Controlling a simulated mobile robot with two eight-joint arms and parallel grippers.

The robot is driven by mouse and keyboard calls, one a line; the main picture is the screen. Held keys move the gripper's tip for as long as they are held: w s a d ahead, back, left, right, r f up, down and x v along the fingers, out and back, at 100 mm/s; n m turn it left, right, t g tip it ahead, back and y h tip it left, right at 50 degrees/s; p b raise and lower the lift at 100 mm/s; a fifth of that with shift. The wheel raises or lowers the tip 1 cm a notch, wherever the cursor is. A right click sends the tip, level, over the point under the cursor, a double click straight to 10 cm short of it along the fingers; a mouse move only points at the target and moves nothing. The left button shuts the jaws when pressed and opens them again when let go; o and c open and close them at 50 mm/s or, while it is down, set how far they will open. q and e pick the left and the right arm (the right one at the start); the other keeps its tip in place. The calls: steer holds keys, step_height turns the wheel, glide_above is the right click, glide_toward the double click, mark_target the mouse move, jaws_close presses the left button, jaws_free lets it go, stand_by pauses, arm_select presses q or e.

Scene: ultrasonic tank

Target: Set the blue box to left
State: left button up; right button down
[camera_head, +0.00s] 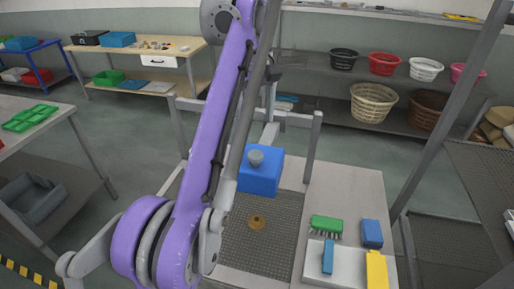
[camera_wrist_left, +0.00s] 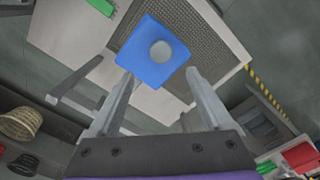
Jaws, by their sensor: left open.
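The blue box (camera_head: 262,181) with a round grey knob on top is at the far end of the dark mesh surface (camera_head: 280,225), right of my purple arm. It also shows in the left wrist view (camera_wrist_left: 140,63), turned at an angle, over the edge of the mesh. My left gripper (camera_wrist_left: 158,75) is open. Its two fingers reach toward the near corners of the box, one on each side, and I see no firm grip. In the head view the gripper (camera_head: 268,132) is just behind the box and partly hidden by the arm. My right gripper is not in view.
Grey frame posts (camera_head: 313,147) stand behind the box. A green brush (camera_head: 326,224), a blue block (camera_head: 372,233) and a yellow item (camera_head: 376,270) lie at the front right. A brass drain (camera_head: 257,222) sits in the mesh. Baskets (camera_head: 373,103) stand on the back shelf.

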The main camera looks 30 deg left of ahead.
mark_target(255, 154)
arm_select(q)
steer(key=f+b, duration=0.2)
steer(key=f, duration=0.7)
steer(key=shift+s, duration=0.2)
steer(key=shift+w+f, duration=0.1)
steer(key=shift+f, duration=0.4)
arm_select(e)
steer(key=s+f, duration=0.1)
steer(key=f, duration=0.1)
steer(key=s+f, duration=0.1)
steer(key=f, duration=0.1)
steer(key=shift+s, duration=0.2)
arm_select(q)
jaws_close()
